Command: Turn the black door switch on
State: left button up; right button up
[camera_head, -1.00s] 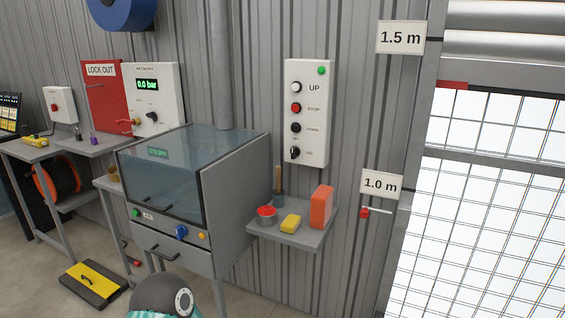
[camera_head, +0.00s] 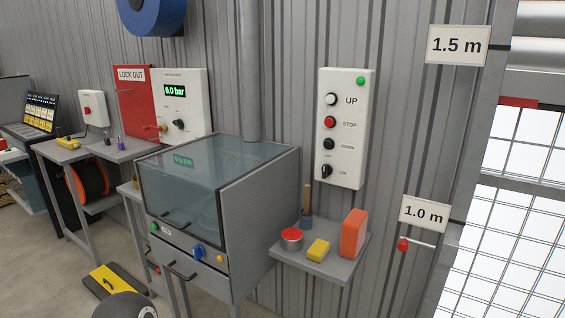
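The black door switch (camera_head: 326,171) is a small rotary knob at the bottom of the white door control panel (camera_head: 352,132) on the corrugated wall. Small OFF and ON labels sit by it; its exact setting is too small to tell. Above it are a white UP button (camera_head: 330,99), a red STOP button (camera_head: 330,122) and a black DOWN button (camera_head: 329,144). A green lamp (camera_head: 360,81) is at the panel's top right. Neither of my grippers is in view.
A grey shelf (camera_head: 345,272) below the panel holds a red-topped tin (camera_head: 292,238), a yellow sponge (camera_head: 318,250) and an orange block (camera_head: 353,233). A glass-topped cabinet (camera_head: 215,190) stands left of it. A barred door (camera_head: 505,240) is at right.

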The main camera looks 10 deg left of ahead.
aim_at(327, 170)
jog(key=u, duration=0.45)
jog(key=i, duration=1)
jog(key=u, duration=0.45)
jog(key=k, duration=0.9)
jog(key=u, duration=0.2)
jog(key=i, duration=0.9)
jog(key=z, duration=0.05)
